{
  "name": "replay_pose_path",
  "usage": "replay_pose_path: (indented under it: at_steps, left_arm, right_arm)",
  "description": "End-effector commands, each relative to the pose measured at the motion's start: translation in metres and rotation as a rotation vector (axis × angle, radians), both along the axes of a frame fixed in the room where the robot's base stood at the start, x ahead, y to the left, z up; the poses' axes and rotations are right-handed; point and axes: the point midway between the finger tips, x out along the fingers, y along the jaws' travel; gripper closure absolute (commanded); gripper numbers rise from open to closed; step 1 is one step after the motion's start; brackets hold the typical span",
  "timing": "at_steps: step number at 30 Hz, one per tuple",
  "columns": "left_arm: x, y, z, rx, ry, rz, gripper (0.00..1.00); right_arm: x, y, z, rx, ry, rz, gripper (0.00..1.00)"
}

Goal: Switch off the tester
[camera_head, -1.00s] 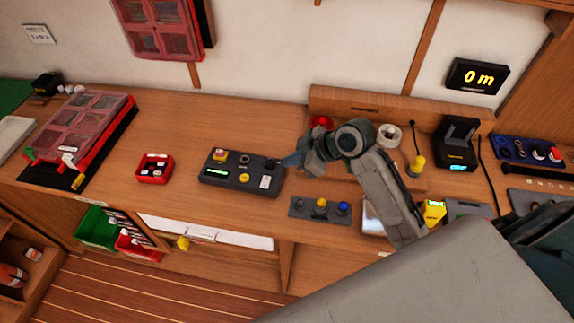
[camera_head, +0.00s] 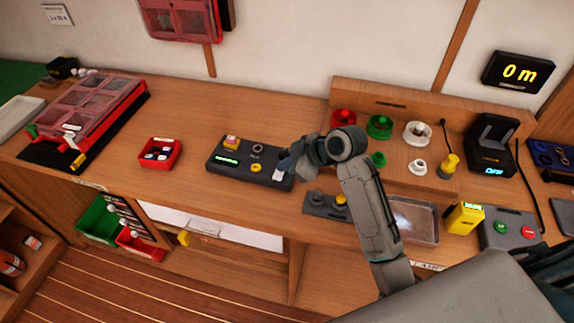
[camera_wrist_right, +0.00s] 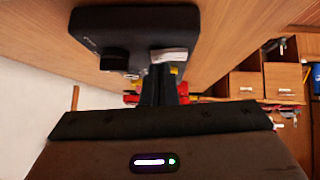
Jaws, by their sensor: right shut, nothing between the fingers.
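The tester, a dark flat box (camera_head: 232,168), lies on the bench in the head view. It has a lit green display (camera_head: 226,160), a yellow button (camera_head: 256,167) and a pale switch plate (camera_head: 278,176) at its right end. My right gripper (camera_head: 285,165) is shut and empty at that right end, close beside the pale plate. The wrist view shows the fingers (camera_wrist_right: 160,84) pointing at the box (camera_wrist_right: 125,22), near its pale plate (camera_wrist_right: 170,55) and a black knob (camera_wrist_right: 115,60). Contact cannot be told. My left gripper is not in view.
A small red bin (camera_head: 159,154) stands left of the box. A panel with knobs (camera_head: 318,203) and a metal tray (camera_head: 415,220) lie to the right. A wooden rack with red, green and white spools (camera_head: 417,133) stands behind. The bench between bin and box is clear.

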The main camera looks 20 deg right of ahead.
Motion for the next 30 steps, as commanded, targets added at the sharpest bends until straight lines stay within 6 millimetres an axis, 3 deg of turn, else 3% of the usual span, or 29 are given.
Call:
replay_pose_path:
  at_steps: [30]
  left_arm:
    - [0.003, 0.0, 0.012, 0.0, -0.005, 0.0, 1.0]
  right_arm:
    - [-0.006, 0.005, -0.002, 0.024, 0.03, 0.001, 1.0]
